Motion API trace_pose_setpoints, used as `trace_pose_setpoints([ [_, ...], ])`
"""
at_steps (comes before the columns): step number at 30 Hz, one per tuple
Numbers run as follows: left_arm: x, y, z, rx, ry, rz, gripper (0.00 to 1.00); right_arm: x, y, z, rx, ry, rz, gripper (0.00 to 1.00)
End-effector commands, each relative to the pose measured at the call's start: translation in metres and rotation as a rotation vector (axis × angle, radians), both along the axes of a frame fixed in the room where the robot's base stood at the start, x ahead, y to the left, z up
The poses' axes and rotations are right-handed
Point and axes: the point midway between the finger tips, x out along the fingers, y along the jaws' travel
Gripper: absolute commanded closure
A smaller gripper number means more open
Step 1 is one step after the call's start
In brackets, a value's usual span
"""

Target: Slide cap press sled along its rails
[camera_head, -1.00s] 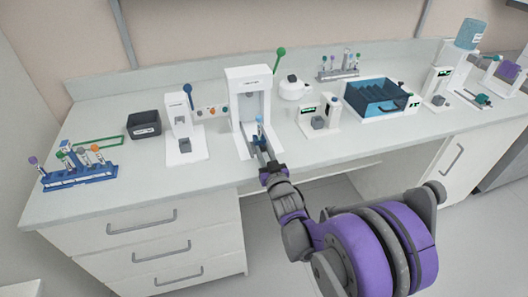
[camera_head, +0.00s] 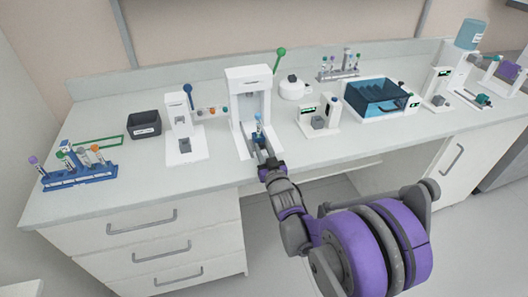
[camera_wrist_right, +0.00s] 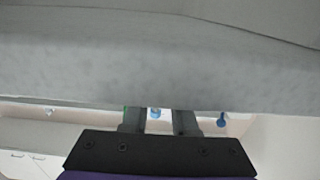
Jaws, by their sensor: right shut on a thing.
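The white cap press (camera_head: 262,74) stands near the middle of the bench, with a green-knobbed lever (camera_head: 279,54) on its right. A tube with a blue cap (camera_head: 259,117) stands upright at the front of the press, on the sled, which is mostly hidden by my gripper. My right gripper (camera_head: 264,150) is at the front of the press, shut on the sled's near end. The exact contact is too small to tell. In the right wrist view, the gripper fingers (camera_wrist_right: 159,122) stand apart with something blue between them. My left gripper is not in view.
Left of the press are a smaller white device (camera_head: 180,120) with a blue lever, a dark bin (camera_head: 144,125) and a blue tube rack (camera_head: 79,178). On the right are a small white device (camera_head: 319,121) and a blue-lidded box (camera_head: 382,96).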

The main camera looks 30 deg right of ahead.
Motion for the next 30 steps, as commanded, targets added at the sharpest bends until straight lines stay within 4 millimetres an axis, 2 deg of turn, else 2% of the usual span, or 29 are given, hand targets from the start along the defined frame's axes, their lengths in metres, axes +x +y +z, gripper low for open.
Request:
trace_pose_setpoints([
  [6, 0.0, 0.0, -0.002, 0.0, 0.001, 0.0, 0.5, 0.025, -0.006, 0.0, 0.001, -0.001, 0.0, 1.0],
  [15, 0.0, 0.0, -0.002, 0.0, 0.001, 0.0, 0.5, 0.027, -0.007, 0.0, 0.0, -0.001, 0.0, 1.0],
  [16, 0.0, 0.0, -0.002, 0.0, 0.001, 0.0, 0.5, 0.027, -0.007, 0.0, 0.0, -0.001, 0.0, 0.7],
  [20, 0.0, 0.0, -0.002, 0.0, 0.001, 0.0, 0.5, 0.027, -0.007, 0.0, 0.0, -0.001, 0.0, 0.47],
  [21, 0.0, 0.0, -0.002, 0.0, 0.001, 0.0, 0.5, 0.027, -0.007, 0.0, 0.0, -0.001, 0.0, 0.44],
  [30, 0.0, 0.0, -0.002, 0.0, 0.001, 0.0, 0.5, 0.025, -0.006, 0.0, 0.0, -0.001, 0.0, 0.44],
])
